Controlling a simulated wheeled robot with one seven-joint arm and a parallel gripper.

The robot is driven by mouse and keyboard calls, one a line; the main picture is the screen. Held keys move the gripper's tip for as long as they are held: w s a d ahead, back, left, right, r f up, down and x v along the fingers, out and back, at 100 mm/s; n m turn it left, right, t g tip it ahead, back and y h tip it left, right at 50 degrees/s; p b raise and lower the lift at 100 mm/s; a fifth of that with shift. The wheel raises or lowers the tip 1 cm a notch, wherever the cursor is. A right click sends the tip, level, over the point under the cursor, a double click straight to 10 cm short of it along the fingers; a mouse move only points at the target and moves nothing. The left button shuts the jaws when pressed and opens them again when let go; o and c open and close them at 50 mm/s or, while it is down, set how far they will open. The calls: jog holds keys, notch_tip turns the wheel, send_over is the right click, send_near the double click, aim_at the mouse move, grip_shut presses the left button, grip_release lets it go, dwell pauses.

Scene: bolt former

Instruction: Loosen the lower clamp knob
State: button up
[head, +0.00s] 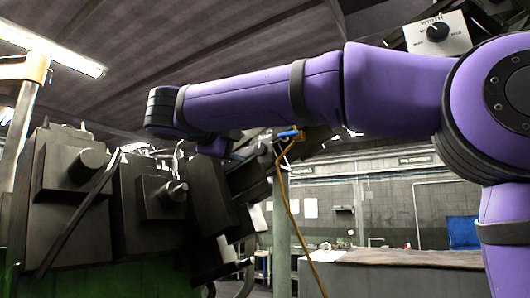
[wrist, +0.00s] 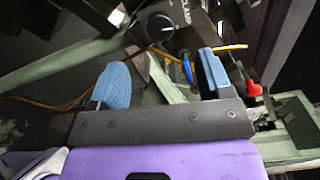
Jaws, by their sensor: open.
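A round black knob (wrist: 160,25) with a pale pointer mark shows at the top of the wrist view. The lettering beside it is only partly readable, so I cannot tell for certain that it is the lower clamp knob. My gripper (wrist: 162,78) is open, with its two blue-padded fingers wide apart and nothing visibly held. The knob appears beyond the fingertips, roughly in line with the gap between them, and apart from them. In the head view my purple arm reaches left towards the machine, and the gripper's fingers cannot be made out clearly.
A dark machine block (head: 150,205) stands at the left. A yellow cable (head: 288,205) hangs beneath my arm. A knob marked WIDTH (head: 437,33) is at upper right. A red-capped part (wrist: 253,88) and green frame bars (wrist: 295,118) lie close right of my gripper.

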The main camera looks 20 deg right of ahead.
aim_at(259, 149)
jog(key=x, duration=0.8)
jog(key=shift+w+d, duration=0.15)
jog(key=shift+d, duration=0.1)
jog(key=shift+a+n, duration=0.25)
jog(key=shift+n, duration=0.95)
jog(key=n, duration=0.5)
jog(key=shift+d, duration=0.1)
jog(key=c, duration=1.3)
jog(key=m, duration=0.3)
jog(key=shift+m, duration=2.2)
